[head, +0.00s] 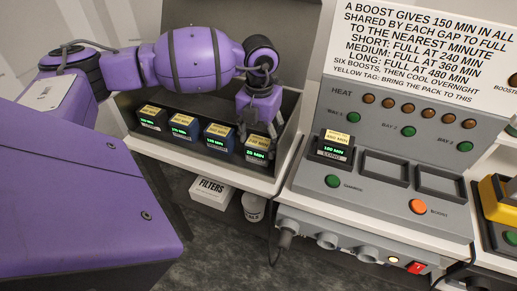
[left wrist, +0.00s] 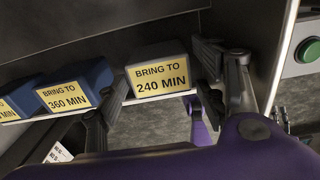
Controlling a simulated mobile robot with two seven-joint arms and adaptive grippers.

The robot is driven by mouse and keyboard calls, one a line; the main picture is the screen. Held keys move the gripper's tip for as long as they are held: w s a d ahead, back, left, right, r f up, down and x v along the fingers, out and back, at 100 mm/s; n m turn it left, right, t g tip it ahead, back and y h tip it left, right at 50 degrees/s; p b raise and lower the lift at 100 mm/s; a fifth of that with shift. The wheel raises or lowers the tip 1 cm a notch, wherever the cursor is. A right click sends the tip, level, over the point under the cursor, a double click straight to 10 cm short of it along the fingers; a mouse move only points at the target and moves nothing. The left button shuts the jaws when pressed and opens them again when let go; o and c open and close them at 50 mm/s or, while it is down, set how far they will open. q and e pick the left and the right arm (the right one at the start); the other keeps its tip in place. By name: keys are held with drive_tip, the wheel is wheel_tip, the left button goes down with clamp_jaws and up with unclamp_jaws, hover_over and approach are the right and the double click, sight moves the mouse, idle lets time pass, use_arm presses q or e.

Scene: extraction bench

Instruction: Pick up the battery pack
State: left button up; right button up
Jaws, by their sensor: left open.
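Several battery packs with yellow tags and green readouts stand in a row in the shelf box. The rightmost pack (head: 256,153) is dark and reads 20 MIN; in the left wrist view the dark pack (left wrist: 159,77) between my fingers has a tag saying BRING TO 240 MIN. My left gripper (head: 259,122) is open and points down over the rightmost pack. In the left wrist view its fingers (left wrist: 163,95) stand on either side of that pack; contact is unclear. My right gripper is not in view.
A blue pack (left wrist: 70,88) tagged 360 MIN stands close beside. The grey charger (head: 300,180) at right holds a pack (head: 334,146) reading 160 MIN in its left bay; its other two bays are empty. A FILTERS box (head: 211,191) and a white can sit below the shelf.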

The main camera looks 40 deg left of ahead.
use_arm(q)
drive_tip(key=shift+f, duration=0.8)
drive_tip(key=shift+r, duration=0.1)
drive_tip(key=c, duration=1.4)
